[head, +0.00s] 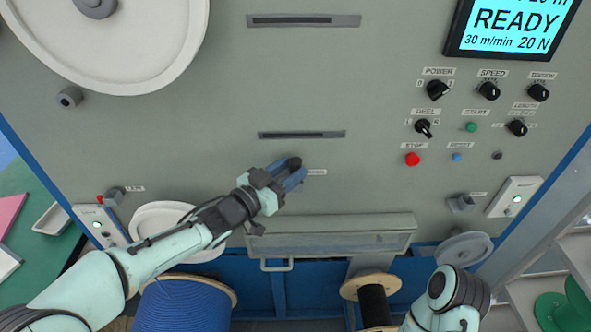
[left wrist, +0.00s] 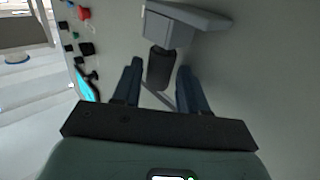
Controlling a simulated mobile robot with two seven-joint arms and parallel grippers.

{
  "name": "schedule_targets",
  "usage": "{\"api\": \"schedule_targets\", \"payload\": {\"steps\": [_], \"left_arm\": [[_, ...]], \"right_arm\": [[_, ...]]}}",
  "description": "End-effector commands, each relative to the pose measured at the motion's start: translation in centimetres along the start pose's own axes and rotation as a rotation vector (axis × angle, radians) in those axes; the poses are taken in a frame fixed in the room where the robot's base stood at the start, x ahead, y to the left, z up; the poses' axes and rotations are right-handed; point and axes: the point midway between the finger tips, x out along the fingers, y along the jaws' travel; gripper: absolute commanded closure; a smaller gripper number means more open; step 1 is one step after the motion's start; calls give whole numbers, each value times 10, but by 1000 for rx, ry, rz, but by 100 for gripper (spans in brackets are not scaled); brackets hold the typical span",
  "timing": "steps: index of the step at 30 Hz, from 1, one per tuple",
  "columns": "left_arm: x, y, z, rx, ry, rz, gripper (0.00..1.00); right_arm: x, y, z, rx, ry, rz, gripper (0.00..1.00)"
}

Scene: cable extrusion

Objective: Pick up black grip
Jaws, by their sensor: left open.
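The black grip (left wrist: 159,70) is a dark cylinder hanging from a grey block (left wrist: 168,32) in the left wrist view. In the head view its dark end (head: 294,162) shows at the fingertips, mostly hidden by my left gripper (head: 286,178). My left gripper is open, with its two blue fingers (left wrist: 159,82) on either side of the grip in the left wrist view. Gaps show beside the grip, so it is not clamped. Part of my right arm shows at the lower right of the head view; its gripper is not visible.
The grey machine panel carries two dark slots (head: 302,135), knobs, a red button (head: 412,159) and a lit READY screen (head: 515,25). A clear-fronted tray (head: 330,240) lies below my left gripper. A blue cable spool (head: 185,303) and a black cable spool (head: 373,303) stand lower down.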

Motion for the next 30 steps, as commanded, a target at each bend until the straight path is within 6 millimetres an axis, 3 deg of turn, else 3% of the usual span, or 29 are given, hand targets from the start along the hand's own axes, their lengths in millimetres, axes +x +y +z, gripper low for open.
{"api": "schedule_targets", "payload": {"steps": [2,6,17,26,30], "left_arm": [[0,0,0,0,0,0,57],[0,0,0,0,0,0,100],[-1,0,-2,0,0,0,100],[0,0,-36,3,3,0,100],[-27,-1,-35,1,0,-4,100]], "right_arm": [[0,0,0,0,0,0,57],[0,0,0,0,0,0,57],[0,0,0,0,0,0,57],[-11,-6,-5,-3,7,-3,57],[-6,-3,-3,-2,4,-1,57]]}}
